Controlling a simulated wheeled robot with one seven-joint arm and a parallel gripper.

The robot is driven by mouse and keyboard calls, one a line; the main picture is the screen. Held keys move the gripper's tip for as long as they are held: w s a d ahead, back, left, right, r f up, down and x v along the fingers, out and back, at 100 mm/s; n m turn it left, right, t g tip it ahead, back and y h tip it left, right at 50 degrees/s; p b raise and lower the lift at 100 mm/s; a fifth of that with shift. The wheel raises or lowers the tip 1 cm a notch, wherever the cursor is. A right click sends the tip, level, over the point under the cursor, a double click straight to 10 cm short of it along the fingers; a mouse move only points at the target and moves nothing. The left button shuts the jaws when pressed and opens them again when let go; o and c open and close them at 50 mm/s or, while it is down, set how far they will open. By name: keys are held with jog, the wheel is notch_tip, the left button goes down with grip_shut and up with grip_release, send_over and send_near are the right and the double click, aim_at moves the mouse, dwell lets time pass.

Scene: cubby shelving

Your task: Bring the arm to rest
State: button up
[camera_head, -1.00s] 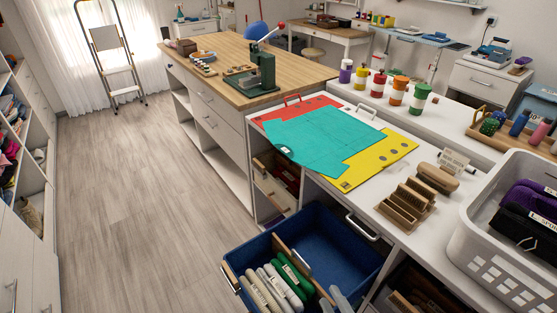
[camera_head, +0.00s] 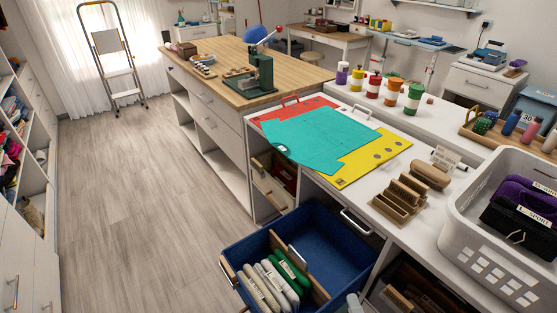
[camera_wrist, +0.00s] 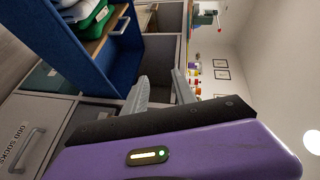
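My gripper (camera_wrist: 160,77) shows in the wrist view with its two grey fingers apart and nothing visible between them. Its purple body with a small lit indicator fills the lower part of that view. In the head view only a small pale piece, which looks like a fingertip of mine, shows at the bottom edge beside the blue bin (camera_head: 335,236); the rest of the arm is out of view. The blue bin also shows in the wrist view (camera_wrist: 75,42), to the left of the fingers and apart from them.
The blue bin juts out below the counter and holds several labelled packs (camera_head: 268,284). A white basket (camera_head: 462,226) stands at the counter's right. A teal, red and yellow board (camera_head: 318,135) lies on the counter. Open floor (camera_head: 125,190) lies left. A drawer labelled "ODD SOCKS" (camera_wrist: 30,132) shows in the wrist view.

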jog(key=s+d+r+n+b, duration=0.1)
jog(key=s+r+n, duration=0.2)
jog(key=s, duration=0.5)
jog(key=s+r+n+h+b, duration=0.1)
jog(key=s+r+n, duration=0.3)
jog(key=s, duration=0.5)
jog(key=s+d+r+n+g+h+b, duration=0.1)
jog(key=s+r+n, duration=0.2)
jog(key=s+n, duration=0.4)
jog(key=shift+s+d+r, duration=0.15)
jog(key=shift+s+d, duration=0.2)
jog(key=shift+s, duration=0.85)
